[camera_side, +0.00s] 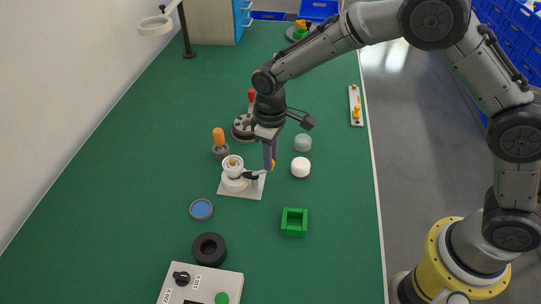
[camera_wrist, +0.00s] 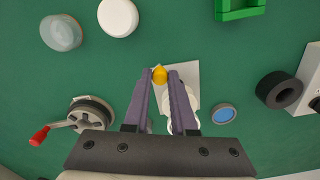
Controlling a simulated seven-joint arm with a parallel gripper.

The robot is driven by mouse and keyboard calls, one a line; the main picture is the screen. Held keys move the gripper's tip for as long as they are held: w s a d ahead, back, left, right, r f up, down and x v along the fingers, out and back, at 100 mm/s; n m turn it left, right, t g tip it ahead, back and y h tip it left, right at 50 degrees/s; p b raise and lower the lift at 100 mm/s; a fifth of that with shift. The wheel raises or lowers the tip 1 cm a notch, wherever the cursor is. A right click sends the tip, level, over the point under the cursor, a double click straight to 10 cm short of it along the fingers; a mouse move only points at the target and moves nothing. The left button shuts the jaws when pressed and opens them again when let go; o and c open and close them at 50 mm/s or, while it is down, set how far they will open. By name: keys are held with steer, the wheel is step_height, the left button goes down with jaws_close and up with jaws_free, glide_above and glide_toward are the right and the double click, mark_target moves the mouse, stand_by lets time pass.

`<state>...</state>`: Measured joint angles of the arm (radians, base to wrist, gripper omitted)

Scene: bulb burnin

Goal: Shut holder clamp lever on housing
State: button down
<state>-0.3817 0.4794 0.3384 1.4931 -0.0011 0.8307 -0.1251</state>
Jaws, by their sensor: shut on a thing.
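The housing (camera_side: 234,183) is a white round body on a pale square base plate (camera_side: 243,192), near the middle of the green table in the side view. In the wrist view the plate (camera_wrist: 190,72) is partly behind my fingers. A lever (camera_side: 262,172) with a dark pivot and light arm runs right from the housing and ends in a yellow knob (camera_side: 273,164). My gripper (camera_side: 269,166) points down at the lever's end. In the wrist view the knob (camera_wrist: 160,75) sits between the fingertips of my gripper (camera_wrist: 161,76), which is shut on it.
An orange-handled tool (camera_side: 218,138) stands behind the housing, and a grey round device with a red handle (camera_side: 243,128) farther back. A white disc (camera_side: 300,167) and clear disc (camera_side: 303,142) lie right. A green square frame (camera_side: 294,222), blue disc (camera_side: 201,209) and black ring (camera_side: 209,249) lie in front.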

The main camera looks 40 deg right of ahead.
steer(key=c, duration=0.7)
jaws_free()
steer(key=shift+r, duration=0.1)
step_height(320, 180, up, 14)
steer(key=shift+f, duration=0.15)
